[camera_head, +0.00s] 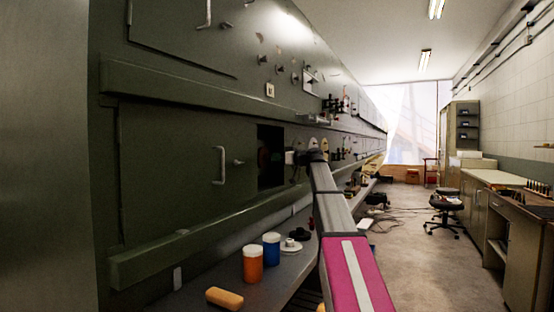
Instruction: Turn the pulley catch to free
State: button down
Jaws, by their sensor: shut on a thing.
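My arm reaches away from me along the green fuselage side (170,150). My gripper (292,157) is small and far off at the arm's end, beside a dark rectangular opening (268,172) in the skin. It is shut on a small part at the fuselage, which I take to be the pulley catch. The catch itself is hidden by the gripper and arm, and its turn position cannot be told.
A bench (215,277) below the fuselage holds an orange jar (253,264), a blue jar (271,251) and a tan roll (224,298). Small handles and fittings stick out of the skin. Open floor (400,240) lies to the right, with a stool (446,203) and workbench (508,207).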

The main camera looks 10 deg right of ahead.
dwell(0.4)
jog(key=c, duration=1.3)
grip_release()
jog(key=shift+s+d, duration=0.1)
jog(key=shift+d, duration=0.05)
jog(key=v, duration=1)
jog(key=shift+s+d, duration=0.2)
